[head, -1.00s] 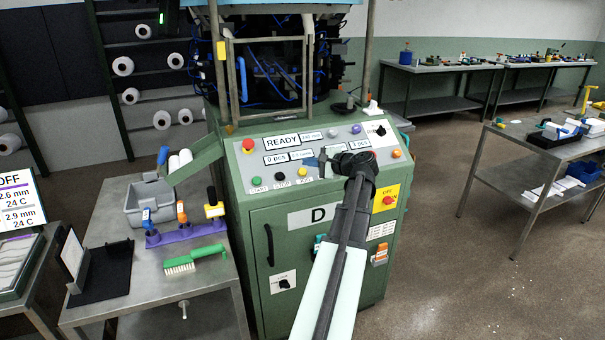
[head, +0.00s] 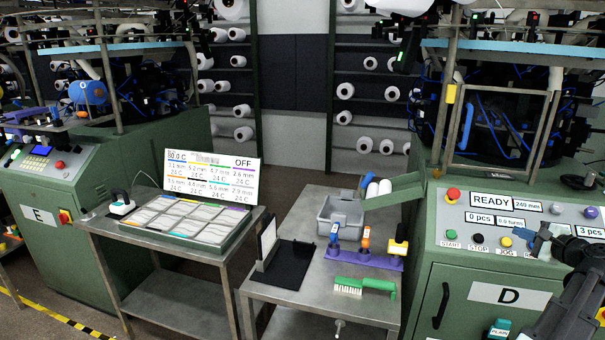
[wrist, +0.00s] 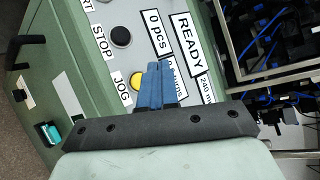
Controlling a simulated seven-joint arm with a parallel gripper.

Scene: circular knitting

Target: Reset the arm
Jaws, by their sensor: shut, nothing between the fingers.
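My gripper (head: 541,241) is at the right of the head view, in front of the sloped control panel (head: 465,214) of machine D. In the wrist view its two blue fingers (wrist: 154,84) are together with nothing between them. They point at the panel near the yellow JOG button (wrist: 136,82) and cover part of a label below the "0 pcs" display. I cannot tell whether the fingertips touch the panel. The panel reads READY, 240 mm, 0 pcs and 3 pcs.
A steel table (head: 290,296) left of machine D holds a grey bin (head: 341,214), a purple tool rack (head: 365,258), a green brush (head: 364,287) and a black stand (head: 284,266). Farther left are a tray of grey pads (head: 180,219), a display board (head: 213,172) and machine E (head: 50,196).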

